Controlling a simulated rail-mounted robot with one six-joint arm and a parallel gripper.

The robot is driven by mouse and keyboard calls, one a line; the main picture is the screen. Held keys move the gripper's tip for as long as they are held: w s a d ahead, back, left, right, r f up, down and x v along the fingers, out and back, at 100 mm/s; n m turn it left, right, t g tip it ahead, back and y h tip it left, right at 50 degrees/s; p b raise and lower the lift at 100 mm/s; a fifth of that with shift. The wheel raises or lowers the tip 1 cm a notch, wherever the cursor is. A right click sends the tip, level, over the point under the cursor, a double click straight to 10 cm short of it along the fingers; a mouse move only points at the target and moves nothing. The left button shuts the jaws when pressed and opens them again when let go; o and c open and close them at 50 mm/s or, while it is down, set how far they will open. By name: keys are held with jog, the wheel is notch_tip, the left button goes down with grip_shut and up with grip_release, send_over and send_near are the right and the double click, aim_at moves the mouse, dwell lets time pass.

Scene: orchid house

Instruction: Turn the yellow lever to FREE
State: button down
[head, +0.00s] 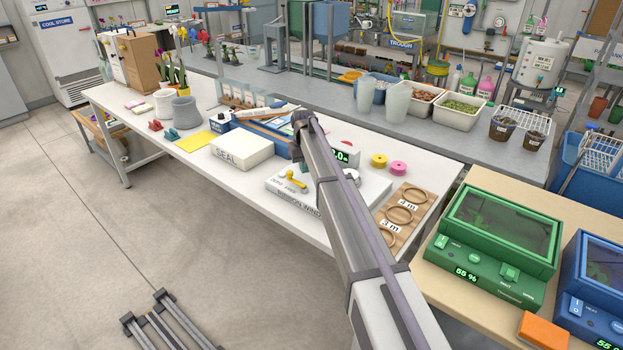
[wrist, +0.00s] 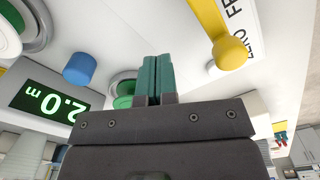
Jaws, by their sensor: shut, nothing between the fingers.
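The yellow lever (head: 296,184) is on top of the white ribbon winder (head: 368,190) on the white bench. In the wrist view the yellow lever (wrist: 209,19) ends in a round knob at upper right. I cannot tell exactly which mark the lever points at. My gripper (wrist: 155,62) is shut and empty, its teal fingers together, to the left of the knob with a gap in the picture. In the head view my arm hides most of the gripper near the winder.
The winder's green display (wrist: 48,100) reads 2.0 m, with a blue knob (wrist: 80,69) beside it. A white SEAL box (head: 242,150) stands left of the winder. Ribbon rolls (head: 398,168) lie behind it, and ring-shaped coils (head: 400,214) on a brown board to its right.

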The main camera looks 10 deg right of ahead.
jog(key=shift+w+d, duration=0.3)
jog(key=shift+d, duration=0.05)
notch_tip(320, 180, up, 8)
jog(key=p, duration=0.8)
jog(key=s+d+m, duration=0.1)
jog(key=s+d, duration=0.1)
jog(key=s, duration=2)
jog(key=s+d+m, duration=0.1)
jog(key=s+d, duration=0.2)
jog(key=s, duration=2)
jog(key=shift+s+d+m, duration=0.15)
jog(key=shift+s+m, duration=0.05)
jog(key=shift+m, duration=0.1)
